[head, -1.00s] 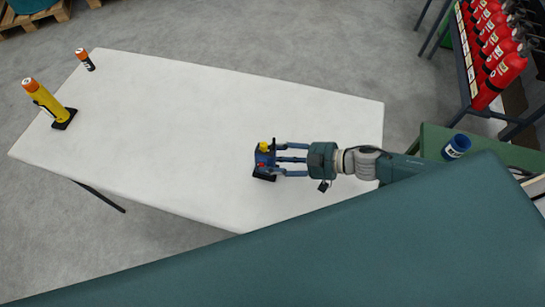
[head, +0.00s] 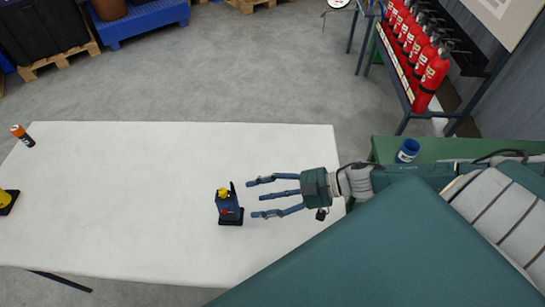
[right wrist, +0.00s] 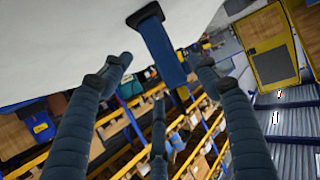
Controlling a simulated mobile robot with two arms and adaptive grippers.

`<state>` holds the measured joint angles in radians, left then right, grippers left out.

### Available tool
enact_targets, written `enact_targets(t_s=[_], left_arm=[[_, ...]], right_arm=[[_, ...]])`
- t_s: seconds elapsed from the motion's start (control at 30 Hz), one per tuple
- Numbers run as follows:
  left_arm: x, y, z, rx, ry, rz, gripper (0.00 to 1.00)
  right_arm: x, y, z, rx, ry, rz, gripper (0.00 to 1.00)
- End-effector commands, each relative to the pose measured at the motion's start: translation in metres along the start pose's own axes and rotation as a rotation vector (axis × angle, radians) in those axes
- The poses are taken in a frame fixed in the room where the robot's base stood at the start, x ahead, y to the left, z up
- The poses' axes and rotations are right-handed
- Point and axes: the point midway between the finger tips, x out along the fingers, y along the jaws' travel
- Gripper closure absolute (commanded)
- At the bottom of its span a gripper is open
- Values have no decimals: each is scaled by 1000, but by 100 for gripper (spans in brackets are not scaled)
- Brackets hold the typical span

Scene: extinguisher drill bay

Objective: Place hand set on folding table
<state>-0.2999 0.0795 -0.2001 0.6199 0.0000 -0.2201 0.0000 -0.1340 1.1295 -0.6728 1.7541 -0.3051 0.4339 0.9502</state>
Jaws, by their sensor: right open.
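My left gripper is not in view.
An orange and black cylinder (head: 22,135) stands at the table's left end, with part of a yellow object (head: 7,198) nearer. A green bench (head: 440,149) with a blue cup (head: 407,150) is at right. Red extinguishers (head: 432,72) stand on a rack behind. The table's middle is clear.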

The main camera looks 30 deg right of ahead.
Motion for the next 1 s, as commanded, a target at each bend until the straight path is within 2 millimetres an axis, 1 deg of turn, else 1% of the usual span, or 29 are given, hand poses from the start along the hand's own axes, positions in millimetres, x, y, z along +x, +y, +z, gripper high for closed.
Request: enact_targets(t_s=[0.03, 0.1, 0.2, 0.3, 0.43, 1.0], left_arm=[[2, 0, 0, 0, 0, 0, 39], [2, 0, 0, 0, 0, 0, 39], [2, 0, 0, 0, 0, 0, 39], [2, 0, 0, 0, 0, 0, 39], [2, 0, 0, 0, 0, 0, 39], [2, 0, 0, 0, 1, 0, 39]], right_arm=[[-9, -1, 2, 0, -4, -2, 39], [-19, -1, 1, 2, -3, -2, 39], [-30, -1, 0, 1, -2, -2, 39], [-35, -1, 0, 0, 0, -2, 39], [-38, 0, -1, -1, 1, -1, 39], [-38, 0, -1, -1, 2, -1, 39]])
